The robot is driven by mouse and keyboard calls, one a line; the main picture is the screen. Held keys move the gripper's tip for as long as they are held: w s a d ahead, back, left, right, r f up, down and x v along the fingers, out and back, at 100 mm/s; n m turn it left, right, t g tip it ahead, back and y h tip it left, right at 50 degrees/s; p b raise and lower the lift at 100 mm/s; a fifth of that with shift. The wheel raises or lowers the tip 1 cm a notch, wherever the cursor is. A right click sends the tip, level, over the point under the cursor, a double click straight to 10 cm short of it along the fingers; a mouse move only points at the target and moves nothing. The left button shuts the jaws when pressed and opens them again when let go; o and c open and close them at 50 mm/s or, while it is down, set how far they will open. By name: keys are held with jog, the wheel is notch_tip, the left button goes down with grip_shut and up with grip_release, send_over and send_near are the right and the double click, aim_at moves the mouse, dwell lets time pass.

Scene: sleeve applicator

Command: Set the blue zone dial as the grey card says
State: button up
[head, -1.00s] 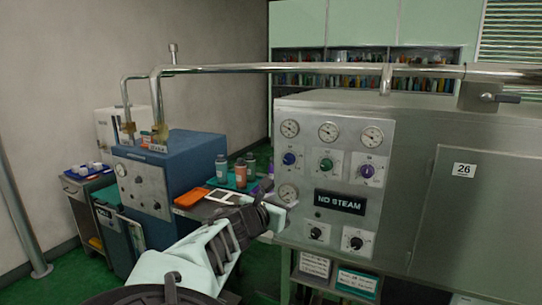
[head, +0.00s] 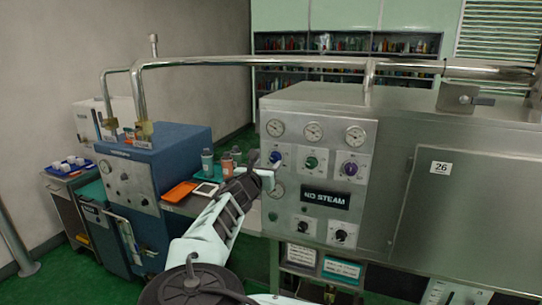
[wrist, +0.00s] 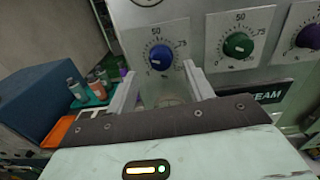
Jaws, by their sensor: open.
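The blue zone dial (head: 275,157) is the leftmost of three knobs on the steel machine's panel. In the wrist view the blue dial (wrist: 161,57) sits on a white plate with a scale showing 50 and 75; its pointer looks turned toward the lower left, though it is small. My gripper (wrist: 161,85) is open, its two fingers on either side below the blue dial, with nothing between them. In the head view my gripper (head: 266,174) is just below the dial, close to the panel. I cannot make out a grey card.
A green dial (wrist: 238,45) and a purple dial (wrist: 308,36) are to the right. Gauges (head: 313,131) sit above, a NO STEAM sign (head: 325,197) below. A blue machine (head: 150,165), bottles (head: 227,165) and an orange tray (head: 179,192) stand left.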

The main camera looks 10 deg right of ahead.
aim_at(274, 160)
jog(key=shift+p+x, duration=0.5)
jog(key=shift+x, duration=1.45)
jog(key=shift+s, duration=0.1)
jog(key=c, duration=1)
jog(key=shift+f+b, duration=0.2)
jog(key=shift+b, duration=0.35)
